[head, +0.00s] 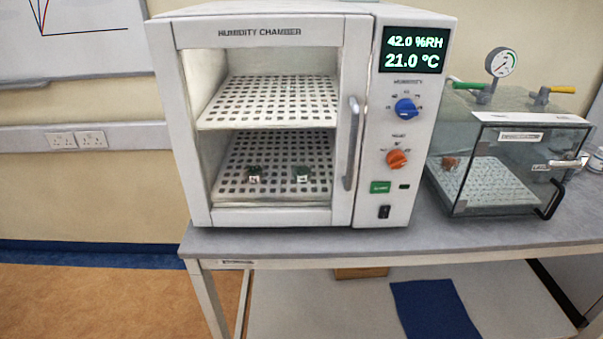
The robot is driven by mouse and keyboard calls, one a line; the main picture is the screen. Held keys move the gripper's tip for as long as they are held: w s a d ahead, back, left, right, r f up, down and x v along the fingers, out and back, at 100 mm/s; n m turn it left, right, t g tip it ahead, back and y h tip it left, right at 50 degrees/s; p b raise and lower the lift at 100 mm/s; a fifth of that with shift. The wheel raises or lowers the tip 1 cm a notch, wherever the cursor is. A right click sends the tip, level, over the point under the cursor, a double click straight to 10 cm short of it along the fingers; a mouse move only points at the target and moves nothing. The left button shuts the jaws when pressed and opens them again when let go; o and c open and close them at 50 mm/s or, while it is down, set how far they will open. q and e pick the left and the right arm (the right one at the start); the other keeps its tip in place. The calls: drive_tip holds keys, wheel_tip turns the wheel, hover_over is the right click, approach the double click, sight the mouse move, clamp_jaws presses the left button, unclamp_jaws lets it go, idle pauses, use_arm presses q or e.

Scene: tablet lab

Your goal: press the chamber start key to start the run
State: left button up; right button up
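The humidity chamber (270,215) stands on the grey bench, its glazed door closed with a vertical handle (351,143). Its display (414,50) reads 42.0 %RH and 21.0 °C. Below are a blue knob (405,109) and an orange knob (396,159). A green key (380,188) sits under the orange knob; its label is too small to read, so I cannot be sure it is the start key. A small dark element (404,187) is beside it, and a black switch (384,211) is below. Inside, two small dark items with white tags rest on the lower shelf (275,190). Neither gripper is in view.
A clear vacuum box (487,185) with a gauge (501,62) and valves stands right of the chamber. The bench (300,242) has a narrow free strip in front. A blue cloth (435,308) lies on the shelf below. Open floor is at left.

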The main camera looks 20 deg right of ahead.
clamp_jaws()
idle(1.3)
